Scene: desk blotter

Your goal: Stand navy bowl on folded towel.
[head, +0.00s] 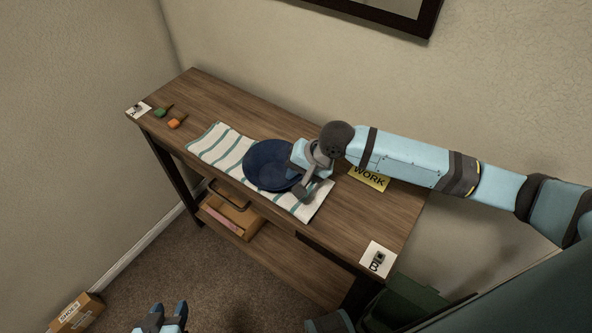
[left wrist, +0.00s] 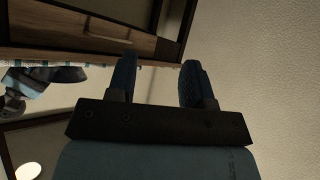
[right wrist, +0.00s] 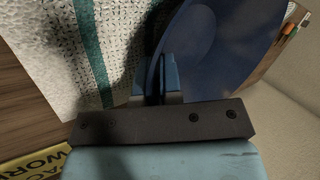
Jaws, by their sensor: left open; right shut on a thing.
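The navy bowl (head: 268,165) is over the middle of the folded towel (head: 222,148), a white cloth with green stripes lying on the wooden table. My right gripper (head: 298,180) is shut on the bowl's right rim. In the right wrist view the bowl (right wrist: 215,50) rises beside the closed fingers (right wrist: 160,82), with the towel (right wrist: 55,50) behind. I cannot tell whether the bowl's base touches the towel. My left gripper (head: 162,318) is open and empty, low in front of the table; its parted fingers (left wrist: 160,82) show in the left wrist view.
A green item (head: 160,113) and an orange item (head: 177,121) lie at the table's left end, near a white card (head: 138,109). A yellow sign (head: 369,179) lies behind my right arm. A card marked B (head: 377,260) is at the right end. A cardboard box (head: 232,217) sits on the lower shelf.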

